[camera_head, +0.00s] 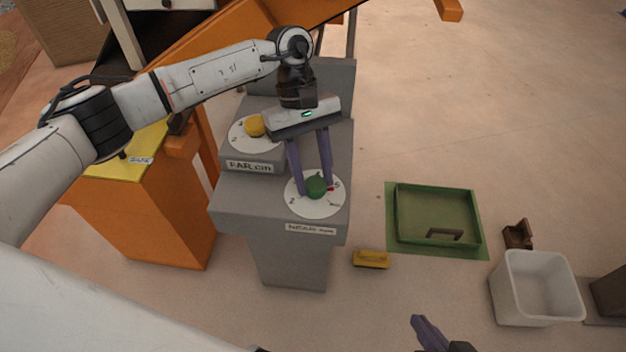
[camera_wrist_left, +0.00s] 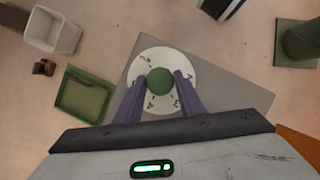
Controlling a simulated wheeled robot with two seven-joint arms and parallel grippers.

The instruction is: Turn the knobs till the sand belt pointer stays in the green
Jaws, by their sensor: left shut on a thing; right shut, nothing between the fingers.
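My left gripper (camera_head: 316,189) reaches down from above and is shut on the green knob, one finger on each side; the left wrist view shows the knob (camera_wrist_left: 161,82) between the fingers too. The yellow knob (camera_head: 254,125) sits on the upper dial by the "FAR" label. My right gripper (camera_head: 428,334) is shut and empty at the bottom edge, partly cut off. I cannot make out a sand belt pointer.
An orange frame (camera_head: 165,225) stands left of the console. On the floor to the right are a green tray (camera_head: 400,220), a yellow block (camera_head: 371,259), a small brown object (camera_head: 517,234) and a white bin (camera_head: 523,318). The floor at upper right is mostly clear.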

